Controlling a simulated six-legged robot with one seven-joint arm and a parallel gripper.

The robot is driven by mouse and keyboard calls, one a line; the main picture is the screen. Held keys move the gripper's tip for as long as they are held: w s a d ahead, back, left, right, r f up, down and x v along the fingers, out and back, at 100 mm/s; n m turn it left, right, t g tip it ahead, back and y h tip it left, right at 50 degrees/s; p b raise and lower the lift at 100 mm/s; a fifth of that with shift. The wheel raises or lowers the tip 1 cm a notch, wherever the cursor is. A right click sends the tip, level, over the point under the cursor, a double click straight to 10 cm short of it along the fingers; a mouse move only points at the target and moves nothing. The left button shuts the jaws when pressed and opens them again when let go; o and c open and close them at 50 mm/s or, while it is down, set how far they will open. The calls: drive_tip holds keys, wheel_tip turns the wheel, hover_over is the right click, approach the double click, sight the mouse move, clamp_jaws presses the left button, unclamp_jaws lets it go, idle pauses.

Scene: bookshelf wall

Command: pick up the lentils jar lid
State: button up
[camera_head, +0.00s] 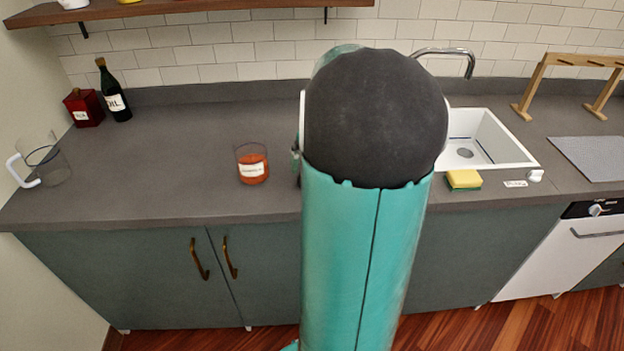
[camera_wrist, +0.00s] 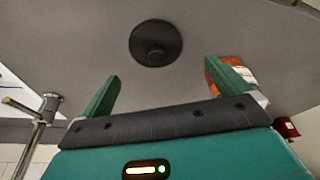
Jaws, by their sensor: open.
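A round black lid with a central knob (camera_wrist: 156,30) lies on the grey counter in the wrist view, ahead of my gripper (camera_wrist: 162,70) and roughly between its two green fingers. In the head view, my arm hides the lid and the gripper. A clear jar with orange-red contents and a white label (camera_head: 252,165) stands on the counter left of my arm, with no lid visible on it. The jar also shows in the wrist view (camera_wrist: 244,74), partly behind the right finger. The label is too small to read surely.
The sink (camera_head: 490,140) and tap (camera_head: 445,52) lie right of my arm, with a yellow sponge (camera_head: 464,179) at the counter's front. An oil bottle (camera_head: 115,95), a red container (camera_head: 84,108) and a clear pitcher (camera_head: 50,165) stand far left.

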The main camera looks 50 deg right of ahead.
drive_tip(key=x, duration=0.8)
drive_tip(key=shift+d, duration=0.3)
drive_tip(key=shift+c, duration=0.2)
drive_tip(key=c, duration=0.8)
drive_tip(key=shift+r, duration=0.1)
